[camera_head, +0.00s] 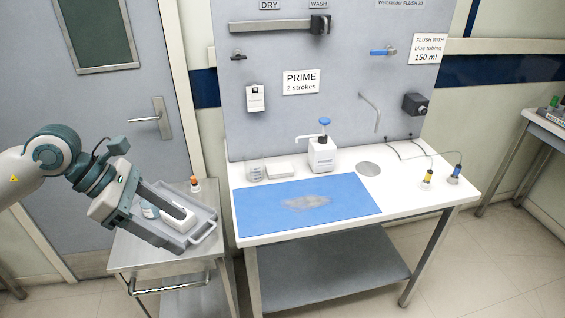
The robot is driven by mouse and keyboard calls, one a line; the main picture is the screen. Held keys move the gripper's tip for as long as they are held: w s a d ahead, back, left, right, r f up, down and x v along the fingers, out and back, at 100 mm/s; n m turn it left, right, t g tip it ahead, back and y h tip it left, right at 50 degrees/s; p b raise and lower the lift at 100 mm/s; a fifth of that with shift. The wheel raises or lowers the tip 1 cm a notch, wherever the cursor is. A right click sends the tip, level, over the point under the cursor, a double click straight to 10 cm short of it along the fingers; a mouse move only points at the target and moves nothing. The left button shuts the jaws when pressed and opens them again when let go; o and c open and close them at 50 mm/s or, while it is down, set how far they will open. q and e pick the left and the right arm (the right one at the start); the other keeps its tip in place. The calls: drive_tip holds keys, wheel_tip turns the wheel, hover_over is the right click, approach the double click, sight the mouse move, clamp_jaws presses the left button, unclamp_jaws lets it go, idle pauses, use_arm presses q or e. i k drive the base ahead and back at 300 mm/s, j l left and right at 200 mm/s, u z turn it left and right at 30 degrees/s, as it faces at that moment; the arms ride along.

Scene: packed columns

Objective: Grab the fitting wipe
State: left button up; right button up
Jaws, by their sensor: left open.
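My left gripper (184,232) is open over the grey tray (208,228) on the metal cart at the left. A white item (172,219) shows between its fingers, partly hidden by them; I cannot tell whether they touch it or whether it is a wipe. A small pale bottle or tub (150,210) is beside it, also partly hidden. A flat white pad or stack (280,171) lies on the white table, by a clear beaker (255,170). No label marks anything as the fitting wipe. My right gripper is out of view.
The cart (150,253) stands left of the white table (420,205). An orange-capped bottle (194,184) stands behind the tray.

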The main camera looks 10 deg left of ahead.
sight(278, 171)
drive_tip(key=i, duration=1.65)
